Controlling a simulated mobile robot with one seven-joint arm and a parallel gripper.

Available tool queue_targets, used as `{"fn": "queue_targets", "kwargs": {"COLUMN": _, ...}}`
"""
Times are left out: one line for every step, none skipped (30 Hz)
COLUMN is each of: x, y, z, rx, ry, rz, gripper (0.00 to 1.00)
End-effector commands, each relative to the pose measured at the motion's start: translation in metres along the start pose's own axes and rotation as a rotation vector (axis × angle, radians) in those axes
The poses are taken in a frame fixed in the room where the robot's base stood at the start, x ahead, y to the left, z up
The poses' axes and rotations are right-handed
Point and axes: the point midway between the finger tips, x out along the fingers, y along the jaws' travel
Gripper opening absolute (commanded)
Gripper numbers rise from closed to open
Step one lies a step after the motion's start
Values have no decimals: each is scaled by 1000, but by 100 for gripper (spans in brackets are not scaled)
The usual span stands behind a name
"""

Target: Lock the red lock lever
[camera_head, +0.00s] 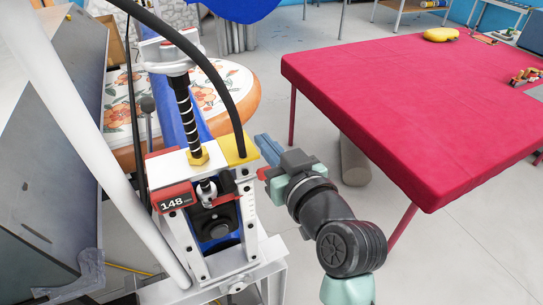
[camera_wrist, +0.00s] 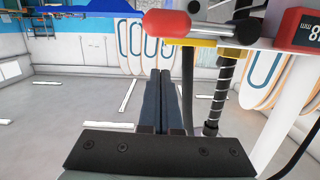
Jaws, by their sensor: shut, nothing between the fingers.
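The red lock lever (camera_head: 263,173) sticks out from the right side of the white-framed machine, close beside my gripper. In the wrist view its rounded red grip (camera_wrist: 166,23) sits on a silver rod at the top, above and beyond my fingertips. My gripper (camera_head: 264,147) is at the machine's right side near the yellow plate. In the wrist view my dark fingers (camera_wrist: 161,73) are shut together and hold nothing. A gap shows between the fingertips and the lever in that picture; whether they touch it from the head camera is unclear.
The machine has a yellow plate (camera_head: 234,151), a spring-wrapped screw (camera_head: 184,108) and a red 148 display (camera_head: 172,200). A black hose arches over it. A red-covered table (camera_head: 400,110) stands at right. A floral board (camera_head: 222,88) lies behind. Grey floor is open between them.

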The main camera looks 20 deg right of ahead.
Motion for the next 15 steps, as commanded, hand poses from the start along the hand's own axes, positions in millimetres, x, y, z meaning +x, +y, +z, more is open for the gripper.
{"fn": "queue_targets", "kwargs": {"x": -6, "y": 1, "z": 10, "rx": 7, "ry": -8, "rz": 4, "gripper": 0}}
{"fn": "queue_targets", "kwargs": {"x": -7, "y": 1, "z": 14, "rx": 7, "ry": -7, "rz": 4, "gripper": 0}}
{"fn": "queue_targets", "kwargs": {"x": -9, "y": 1, "z": 18, "rx": 7, "ry": -7, "rz": 3, "gripper": 0}}
{"fn": "queue_targets", "kwargs": {"x": -10, "y": 1, "z": 22, "rx": 6, "ry": -6, "rz": 3, "gripper": 0}}
{"fn": "queue_targets", "kwargs": {"x": -11, "y": 1, "z": 24, "rx": 6, "ry": -6, "rz": 4, "gripper": 0}}
{"fn": "queue_targets", "kwargs": {"x": -12, "y": 1, "z": 28, "rx": 6, "ry": -6, "rz": 3, "gripper": 0}}
{"fn": "queue_targets", "kwargs": {"x": -13, "y": 1, "z": 30, "rx": 6, "ry": -5, "rz": 2, "gripper": 0}}
{"fn": "queue_targets", "kwargs": {"x": -13, "y": 1, "z": 32, "rx": 5, "ry": -5, "rz": 3, "gripper": 0}}
{"fn": "queue_targets", "kwargs": {"x": -14, "y": 1, "z": 34, "rx": 4, "ry": -4, "rz": 3, "gripper": 0}}
{"fn": "queue_targets", "kwargs": {"x": -14, "y": 1, "z": 35, "rx": 4, "ry": -4, "rz": 3, "gripper": 0}}
{"fn": "queue_targets", "kwargs": {"x": -15, "y": 1, "z": 35, "rx": 4, "ry": -3, "rz": 3, "gripper": 0}}
{"fn": "queue_targets", "kwargs": {"x": -15, "y": 1, "z": 36, "rx": 5, "ry": -3, "rz": 3, "gripper": 0}}
{"fn": "queue_targets", "kwargs": {"x": -15, "y": 1, "z": 36, "rx": 5, "ry": -3, "rz": 3, "gripper": 0}}
{"fn": "queue_targets", "kwargs": {"x": -15, "y": 1, "z": 37, "rx": 4, "ry": -3, "rz": 3, "gripper": 0}}
{"fn": "queue_targets", "kwargs": {"x": -15, "y": 1, "z": 37, "rx": 4, "ry": -2, "rz": 3, "gripper": 0}}
